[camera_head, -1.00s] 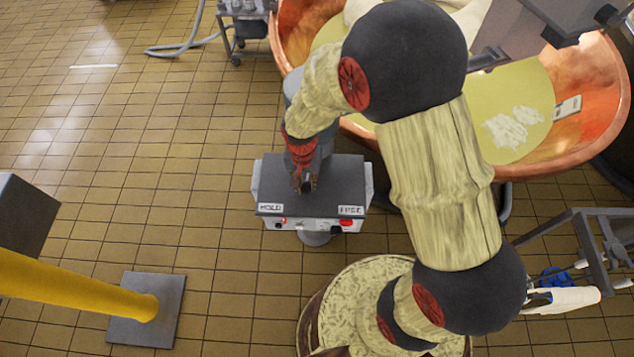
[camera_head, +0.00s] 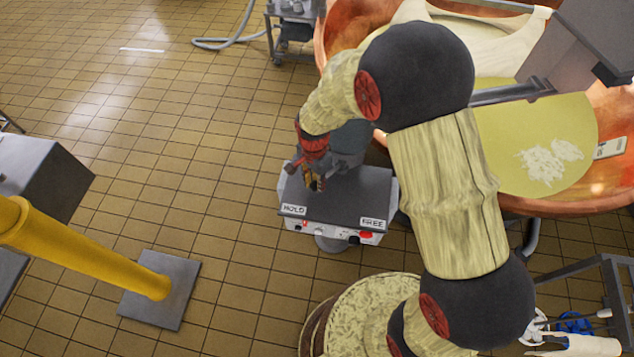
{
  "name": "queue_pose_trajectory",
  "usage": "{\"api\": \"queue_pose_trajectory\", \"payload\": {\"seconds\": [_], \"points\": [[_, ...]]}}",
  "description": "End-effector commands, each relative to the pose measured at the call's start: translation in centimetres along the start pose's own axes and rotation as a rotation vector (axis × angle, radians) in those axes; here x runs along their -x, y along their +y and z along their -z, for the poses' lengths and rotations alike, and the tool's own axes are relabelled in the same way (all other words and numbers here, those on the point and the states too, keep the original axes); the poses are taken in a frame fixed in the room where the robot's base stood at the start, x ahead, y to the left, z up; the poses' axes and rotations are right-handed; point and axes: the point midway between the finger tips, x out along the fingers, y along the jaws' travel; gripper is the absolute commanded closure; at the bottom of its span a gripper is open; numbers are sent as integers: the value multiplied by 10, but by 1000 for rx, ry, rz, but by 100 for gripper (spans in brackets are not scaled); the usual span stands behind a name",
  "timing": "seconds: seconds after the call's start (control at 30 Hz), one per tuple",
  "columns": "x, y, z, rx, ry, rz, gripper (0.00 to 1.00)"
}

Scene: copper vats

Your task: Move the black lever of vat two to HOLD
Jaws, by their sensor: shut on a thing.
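The control box (camera_head: 350,204) stands on a pedestal beside a copper vat (camera_head: 600,180). Its top is dark. Its front edge bears a HOLD label (camera_head: 293,210) at left and a FREE label (camera_head: 373,223) at right. My gripper (camera_head: 316,186) is over the left half of the box top, nearer HOLD than FREE, with its fingers pointing down. It is shut on the black lever, which is too small and too covered by the fingers to make out. Which vat number this box belongs to cannot be read.
A yellow post (camera_head: 90,250) on a grey base plate stands at lower left. A grey cart (camera_head: 290,30) with a hose is at the top. A round patterned drum top (camera_head: 360,310) is below the box. The tiled floor left of the box is clear.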

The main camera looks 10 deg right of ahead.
Motion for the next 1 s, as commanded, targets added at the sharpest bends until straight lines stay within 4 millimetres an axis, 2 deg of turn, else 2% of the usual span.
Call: {"api": "queue_pose_trajectory", "payload": {"seconds": [0.3,0.33,0.63,1.0], "points": [[1,-3,0,-3,1,6,100],[1,-3,0,-3,1,7,76],[1,-2,0,-2,1,5,59],[4,-2,0,-1,1,4,58]]}}
